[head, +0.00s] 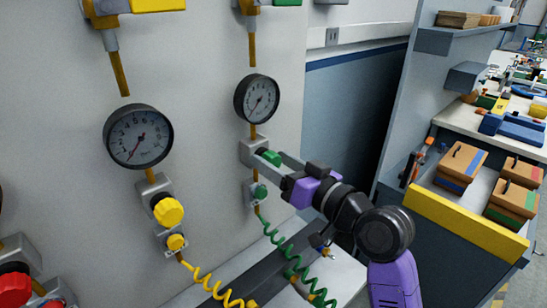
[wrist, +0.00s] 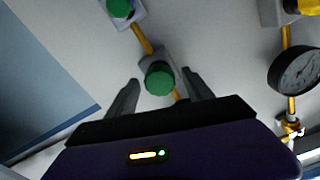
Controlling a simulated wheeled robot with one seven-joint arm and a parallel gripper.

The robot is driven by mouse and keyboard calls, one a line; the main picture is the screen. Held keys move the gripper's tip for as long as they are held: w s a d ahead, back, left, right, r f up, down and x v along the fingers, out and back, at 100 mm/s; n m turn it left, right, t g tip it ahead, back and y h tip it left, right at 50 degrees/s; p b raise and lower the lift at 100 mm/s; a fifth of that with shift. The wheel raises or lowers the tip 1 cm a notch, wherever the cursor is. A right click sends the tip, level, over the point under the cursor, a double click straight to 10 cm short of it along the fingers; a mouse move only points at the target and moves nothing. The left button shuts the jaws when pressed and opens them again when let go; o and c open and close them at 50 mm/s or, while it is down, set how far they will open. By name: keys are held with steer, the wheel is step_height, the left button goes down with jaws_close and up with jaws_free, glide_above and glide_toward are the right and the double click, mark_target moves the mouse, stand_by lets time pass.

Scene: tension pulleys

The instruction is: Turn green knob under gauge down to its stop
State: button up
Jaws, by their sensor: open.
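The green knob (head: 271,157) sits on a grey valve block (head: 251,150) on the wall panel, directly below the right-hand round gauge (head: 257,98). In the wrist view the knob (wrist: 158,78) shows between the two fingers of my gripper (wrist: 159,90). My gripper (head: 273,162) is open at the knob, with one finger on either side. Small gaps show beside the knob in the wrist view; I cannot tell whether either finger touches it. The gauge has a pale dial; its reading is too small to tell.
A smaller green knob (head: 259,191) is just below, close to my gripper. The left gauge (head: 139,137) has yellow knobs (head: 168,211) under it. Green (head: 284,245) and yellow (head: 216,289) coiled hoses hang lower down. A shelf unit with boxes (head: 461,164) stands right.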

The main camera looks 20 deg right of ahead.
steer(key=shift+w+a, duration=0.15)
steer(key=shift+w, duration=0.15)
jaws_close()
steer(key=shift+f+n+b, duration=0.15)
steer(key=shift+n+b, duration=0.25)
steer(key=shift+b, duration=0.1)
steer(key=n+b, duration=0.2)
steer(key=shift+b, duration=0.35)
steer(key=shift+a+n+b, duration=0.1)
steer(key=shift+n+b, duration=1.35)
steer(key=shift+n, duration=0.65)
